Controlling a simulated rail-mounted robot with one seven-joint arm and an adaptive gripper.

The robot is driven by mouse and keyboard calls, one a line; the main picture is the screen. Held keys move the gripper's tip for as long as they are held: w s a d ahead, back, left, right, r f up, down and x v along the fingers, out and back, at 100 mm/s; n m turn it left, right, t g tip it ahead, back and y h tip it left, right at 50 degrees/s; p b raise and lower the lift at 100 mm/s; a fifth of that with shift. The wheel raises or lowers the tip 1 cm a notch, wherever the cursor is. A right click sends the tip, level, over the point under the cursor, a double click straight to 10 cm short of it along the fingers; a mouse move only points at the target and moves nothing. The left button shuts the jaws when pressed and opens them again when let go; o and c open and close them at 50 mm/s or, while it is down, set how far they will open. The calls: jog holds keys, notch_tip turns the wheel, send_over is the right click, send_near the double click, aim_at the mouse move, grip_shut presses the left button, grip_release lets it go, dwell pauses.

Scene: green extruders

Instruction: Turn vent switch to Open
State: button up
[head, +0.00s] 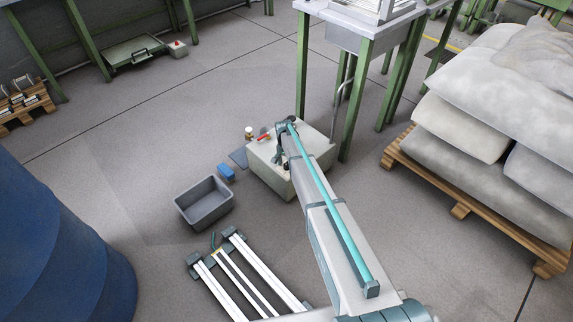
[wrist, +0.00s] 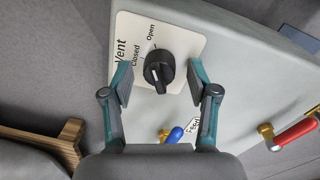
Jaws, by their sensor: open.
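The vent switch (wrist: 159,68) is a round black knob on a white plate (wrist: 188,45) marked "Vent", with "Open" and "Closed" printed above and left of the knob. A pale mark shows on the knob's lower left; which label the knob is set to is unclear. My gripper (wrist: 159,76) is open, with one teal finger on each side of the knob and visible gaps between. The plate is on a pale grey box (head: 268,180), on the floor in the head view. There my arm hides the switch and most of my gripper.
A blue handle (wrist: 174,135) by a "Feed" label and a red valve handle (wrist: 295,132) are on the same box. A green-legged table (head: 301,75) stands behind; a sack-laden pallet (head: 460,210) stands right.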

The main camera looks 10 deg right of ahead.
aim_at(285, 164)
notch_tip(285, 164, up, 12)
jog(key=shift+w+a+f, duration=0.15)
jog(key=shift+a, duration=0.1)
dwell(0.6)
jog(key=s+f+n+g, duration=0.2)
jog(key=s+f, duration=0.1)
jog(key=s, duration=1)
jog(key=s+f+n+g, duration=0.1)
jog(key=s+f+n, duration=0.15)
jog(key=s, duration=1.05)
jog(key=s+f+n+g, duration=0.2)
jog(key=s+f, duration=0.2)
jog(key=s, duration=0.9)
jog(key=s+n+g, duration=0.1)
jog(key=s+g, duration=0.4)
jog(key=s, duration=2.7)
jog(key=w+r+t+p, duration=0.1)
jog(key=w+r+p, duration=0.1)
jog(key=r+p, duration=0.6)
jog(key=w+r+t+p, duration=0.2)
jog(key=r+p, duration=0.6)
jog(key=p, duration=0.4)
jog(key=shift+w+d+t, duration=0.3)
jog(key=shift+w, duration=0.15)
jog(key=shift+r, duration=0.1)
